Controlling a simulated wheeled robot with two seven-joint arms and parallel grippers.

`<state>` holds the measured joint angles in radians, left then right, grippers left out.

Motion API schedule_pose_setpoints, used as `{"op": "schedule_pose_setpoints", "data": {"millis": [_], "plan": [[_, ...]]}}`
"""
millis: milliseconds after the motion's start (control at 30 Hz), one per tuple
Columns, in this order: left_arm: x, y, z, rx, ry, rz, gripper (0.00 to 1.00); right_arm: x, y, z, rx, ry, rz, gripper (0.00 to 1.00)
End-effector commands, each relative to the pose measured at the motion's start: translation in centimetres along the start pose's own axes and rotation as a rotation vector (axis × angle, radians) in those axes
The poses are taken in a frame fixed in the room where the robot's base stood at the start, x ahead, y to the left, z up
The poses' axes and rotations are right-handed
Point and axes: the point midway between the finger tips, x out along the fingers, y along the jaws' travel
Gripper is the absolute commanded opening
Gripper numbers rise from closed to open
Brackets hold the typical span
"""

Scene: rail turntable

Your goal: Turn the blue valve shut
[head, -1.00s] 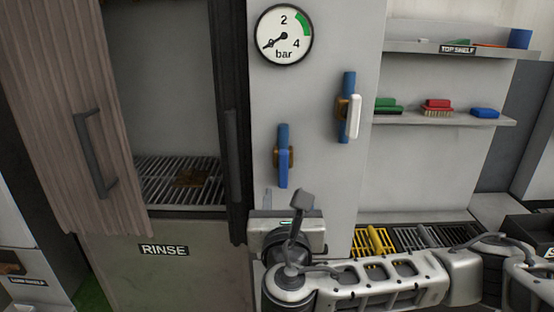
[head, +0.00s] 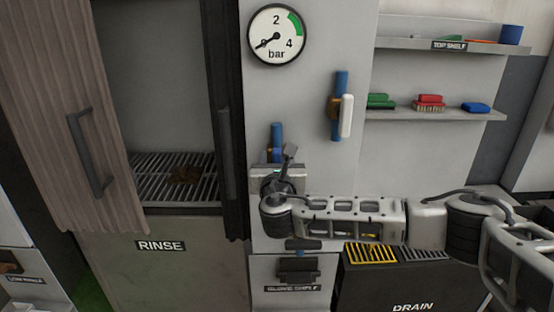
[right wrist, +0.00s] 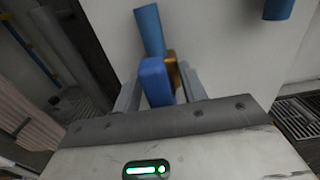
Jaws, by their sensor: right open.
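The blue valve has a blue lever (right wrist: 156,82) on a brass body (right wrist: 172,70) with a blue pipe (right wrist: 149,28) above it. In the head view the pipe (head: 276,134) shows, with only a little of the lever; my gripper hides the rest. My right gripper (head: 275,160) is in front of the valve on the grey panel. In the right wrist view its two fingers (right wrist: 160,92) are apart, one on each side of the lever. I cannot tell whether either finger touches it. My left gripper is not in view.
A second valve with a white lever (head: 346,115) is up to the right on the same panel. A pressure gauge (head: 277,35) above reads near zero. The rinse cabinet (head: 165,180) is open at left. Shelves with brushes (head: 430,103) and the drain box (head: 413,290) are at right.

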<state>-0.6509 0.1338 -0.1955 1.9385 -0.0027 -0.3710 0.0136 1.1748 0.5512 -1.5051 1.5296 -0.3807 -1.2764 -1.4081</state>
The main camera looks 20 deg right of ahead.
Motion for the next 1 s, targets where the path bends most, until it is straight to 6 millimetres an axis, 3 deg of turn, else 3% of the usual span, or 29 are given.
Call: {"op": "schedule_pose_setpoints", "data": {"millis": [167,300,667,1000], "plan": [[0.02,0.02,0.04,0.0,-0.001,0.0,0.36,-0.01,0.01,-0.01,0.0,0.0,0.0,0.42],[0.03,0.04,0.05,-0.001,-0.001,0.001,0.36,-0.02,-0.01,-0.01,0.0,0.0,-0.001,0.06],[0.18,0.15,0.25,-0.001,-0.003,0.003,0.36,-0.04,-0.09,-0.15,0.039,0.002,-0.002,0.06],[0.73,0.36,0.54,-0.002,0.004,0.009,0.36,-0.08,-0.28,-0.43,0.264,0.004,-0.003,0.06]]}}
